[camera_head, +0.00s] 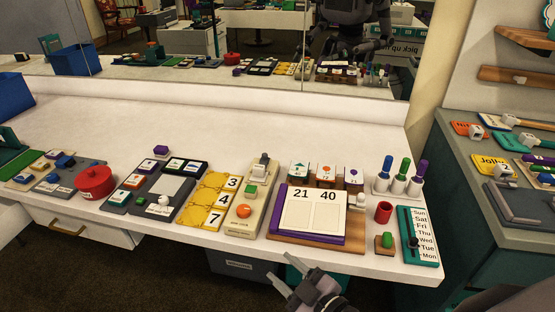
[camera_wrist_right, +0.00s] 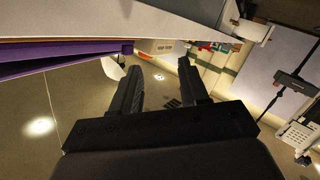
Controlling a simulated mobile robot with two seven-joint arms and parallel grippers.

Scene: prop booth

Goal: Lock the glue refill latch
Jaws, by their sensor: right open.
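A cream device (camera_head: 236,227) stands on the white counter, with an orange round button, a green block and a grey-and-white lever part (camera_head: 262,163) at its far end. This lever may be the glue refill latch; its label is too small to read, and I cannot tell whether it is locked. My right gripper (camera_head: 300,279) is in front of the counter's near edge, apart from the device. In the right wrist view its two fingers (camera_wrist_right: 162,88) are spread with nothing between them. My left gripper is not in view.
Right of the device is a wooden board (camera_head: 352,238) with a purple-edged number panel. Yellow number tiles (camera_head: 205,201) lie to its left. A red cup (camera_head: 383,212), markers (camera_head: 400,180) and a teal day board (camera_head: 407,250) stand farther right. A mirror backs the counter.

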